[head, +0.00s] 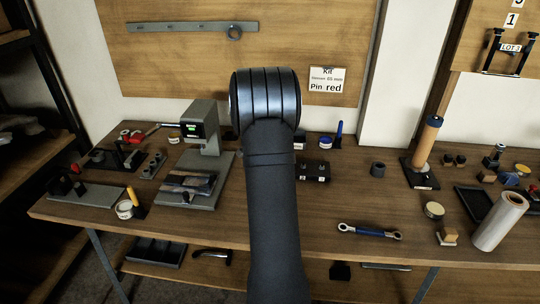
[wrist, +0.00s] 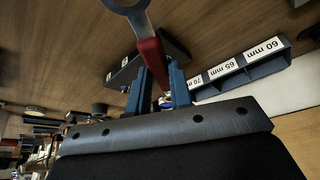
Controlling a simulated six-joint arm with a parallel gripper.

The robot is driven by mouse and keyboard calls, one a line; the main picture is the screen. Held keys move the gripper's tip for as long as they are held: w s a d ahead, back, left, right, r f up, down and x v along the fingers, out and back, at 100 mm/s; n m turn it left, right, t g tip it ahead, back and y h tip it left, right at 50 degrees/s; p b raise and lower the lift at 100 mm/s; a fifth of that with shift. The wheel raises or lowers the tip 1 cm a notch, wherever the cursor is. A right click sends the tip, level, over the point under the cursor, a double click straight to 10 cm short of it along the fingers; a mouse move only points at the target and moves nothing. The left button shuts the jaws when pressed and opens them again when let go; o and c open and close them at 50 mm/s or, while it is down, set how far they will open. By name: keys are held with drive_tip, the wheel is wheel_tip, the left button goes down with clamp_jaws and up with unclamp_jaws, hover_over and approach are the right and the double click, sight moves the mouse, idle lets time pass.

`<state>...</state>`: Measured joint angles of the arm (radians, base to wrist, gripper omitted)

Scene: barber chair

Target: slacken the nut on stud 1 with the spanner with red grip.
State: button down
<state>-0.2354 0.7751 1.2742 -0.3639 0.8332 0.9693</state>
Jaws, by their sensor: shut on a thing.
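In the wrist view my gripper (wrist: 158,75) is shut on the spanner with red grip (wrist: 150,52). The spanner's grey metal end (wrist: 128,8) points away from the fingers and runs out of the top of the picture. In the head view my arm hides the gripper and this spanner. A dark block (wrist: 118,74) with small white labels lies beyond the fingers, partly hidden by them and the spanner. A black block with light marks (head: 314,171) sits right of my arm in the head view. I cannot make out stud 1 or its nut.
A spanner with blue grip (head: 370,232) lies near the bench's front edge. A grey machine with a green display (head: 203,135) stands left of my arm. A rack labelled 60, 65 and 70 mm (wrist: 238,68) shows in the wrist view.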

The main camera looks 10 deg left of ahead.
drive_tip(key=shift+f, duration=3.15)
drive_tip(key=shift+f, duration=0.7)
drive_tip(key=shift+s+d+n+t+y, duration=0.1)
drive_tip(key=shift+s+d+n+y, duration=0.15)
drive_tip(key=shift+d+n, duration=0.45)
drive_tip(key=shift+s+d+n+t+y, duration=0.15)
drive_tip(key=shift+d+n+y, duration=0.15)
drive_tip(key=shift+d+n, duration=0.4)
drive_tip(key=shift+s+d+n+t+y, duration=0.1)
drive_tip(key=shift+s+d+n+y, duration=0.25)
drive_tip(key=shift+n, duration=0.55)
drive_tip(key=shift+w+d, duration=0.1)
drive_tip(key=shift+w, duration=0.05)
drive_tip(key=shift+d, duration=0.1)
drive_tip(key=shift+w+d+n+y, duration=0.15)
drive_tip(key=shift+d+n+y, duration=0.65)
drive_tip(key=shift+d+n, duration=1.25)
drive_tip(key=shift+a+n, duration=0.2)
drive_tip(key=shift+n, duration=0.05)
drive_tip(key=shift+w+d+n+g+y, duration=0.2)
drive_tip(key=shift+w+d+n+y, duration=0.1)
drive_tip(key=shift+d+n, duration=0.35)
drive_tip(key=shift+w+d+n+g+y, duration=0.15)
drive_tip(key=shift+w+d+n+y, duration=0.25)
drive_tip(key=shift+n, duration=0.5)
drive_tip(key=shift+w+d+n+g+y, duration=0.1)
drive_tip(key=shift+w+d+n+g, duration=0.1)
drive_tip(key=shift+d+n, duration=0.5)
